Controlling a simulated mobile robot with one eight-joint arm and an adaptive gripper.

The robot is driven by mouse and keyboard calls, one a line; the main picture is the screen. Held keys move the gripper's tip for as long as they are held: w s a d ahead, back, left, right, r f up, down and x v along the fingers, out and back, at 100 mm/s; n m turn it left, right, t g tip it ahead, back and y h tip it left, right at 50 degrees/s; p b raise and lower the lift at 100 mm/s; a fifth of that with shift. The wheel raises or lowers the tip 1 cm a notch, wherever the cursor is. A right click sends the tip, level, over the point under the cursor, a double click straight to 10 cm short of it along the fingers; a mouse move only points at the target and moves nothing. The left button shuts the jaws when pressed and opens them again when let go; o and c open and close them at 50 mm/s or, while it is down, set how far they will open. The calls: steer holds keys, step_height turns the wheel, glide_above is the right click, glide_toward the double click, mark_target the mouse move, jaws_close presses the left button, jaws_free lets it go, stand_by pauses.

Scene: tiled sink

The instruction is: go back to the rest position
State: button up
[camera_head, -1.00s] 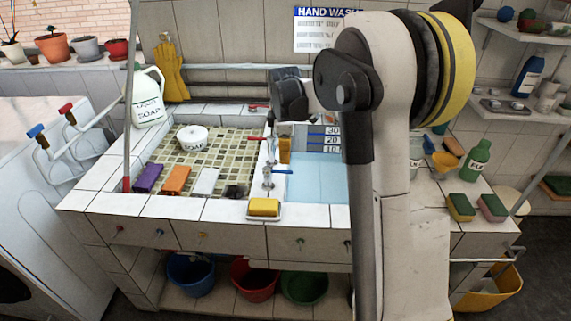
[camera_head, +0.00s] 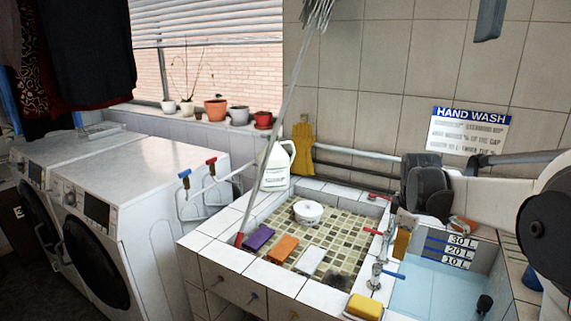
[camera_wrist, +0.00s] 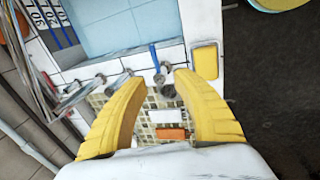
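My gripper (camera_head: 402,243) hangs pointing down over the divider between the two basins, near the tap (camera_head: 376,272). In the wrist view my gripper (camera_wrist: 158,84) shows two yellow fingers spread apart. I see nothing held between them; the tap, tiles, a white block and an orange block (camera_wrist: 171,134) show beyond the gap. My arm reaches in from the right edge of the head view, its wrist above the sink's back part. The left basin is tiled (camera_head: 345,232); the right basin (camera_head: 425,290) holds pale blue water.
A white soap tub (camera_head: 308,212) sits in the tiled basin. A yellow sponge (camera_head: 365,306) lies on the front ledge. Washing machines (camera_head: 135,215) stand left.

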steer(key=s+a+r+m+t, duration=0.1)
steer(key=s+a+m+t, duration=0.1)
steer(key=s+a+m, duration=0.3)
steer(key=s+a+m+t+y, duration=0.1)
steer(key=s+a+m+t, duration=0.2)
steer(key=s+a, duration=0.9)
steer(key=s+m, duration=0.2)
steer(key=s, duration=0.5)
steer(key=shift+s+r+m, duration=0.3)
steer(key=shift+s+r, duration=0.1)
